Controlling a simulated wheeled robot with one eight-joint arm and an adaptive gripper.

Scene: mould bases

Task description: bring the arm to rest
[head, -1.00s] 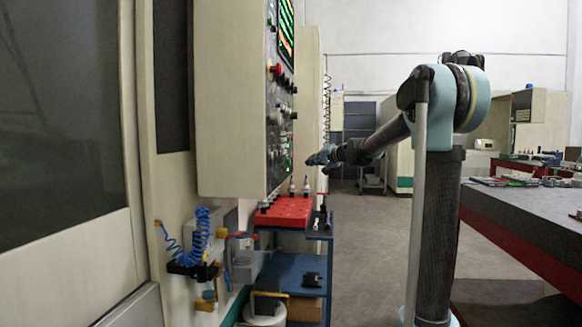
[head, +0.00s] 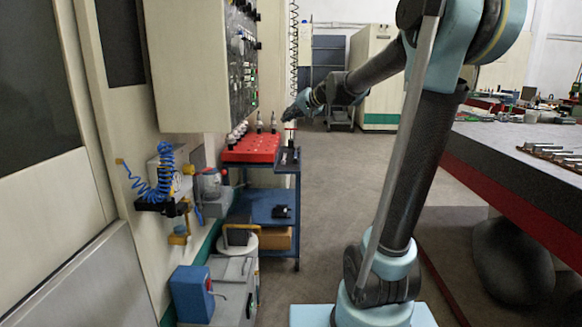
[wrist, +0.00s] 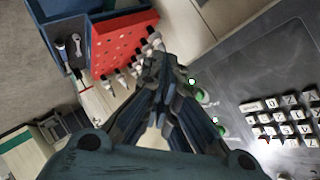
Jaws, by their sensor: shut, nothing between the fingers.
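The red holder (head: 250,150) with several upright tools stands on a blue cart (head: 262,208) beside the machine. The control panel (head: 243,60) is close to my gripper; its keys (wrist: 283,120) show in the wrist view. A long table (head: 530,170) stands at right. The floor between is clear.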

